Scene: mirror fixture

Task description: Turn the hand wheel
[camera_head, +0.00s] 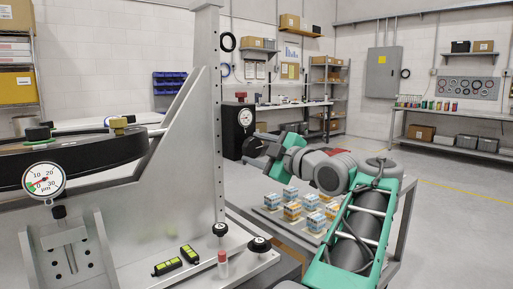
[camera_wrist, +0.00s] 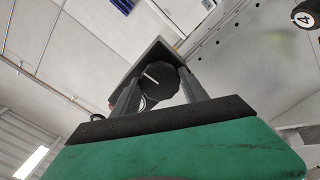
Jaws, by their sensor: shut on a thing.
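The hand wheel (camera_wrist: 158,80) is a dark, scalloped round knob with a white line on its face. It shows in the wrist view between the two fingers of my gripper (camera_wrist: 158,92), which is shut on it. In the head view my gripper (camera_head: 262,155) reaches the lower right of a dark box (camera_head: 232,130) that carries a small round dial (camera_head: 245,118) and a red part on top. The wheel is largely hidden by my gripper in the head view.
A grey metal frame (camera_head: 190,140) with a large dial gauge (camera_head: 44,180) stands close at left. Black knobs (camera_head: 259,245) sit on its base. A table with several small blue, white and yellow blocks (camera_head: 292,210) lies below my arm. Open floor (camera_head: 450,220) is at right.

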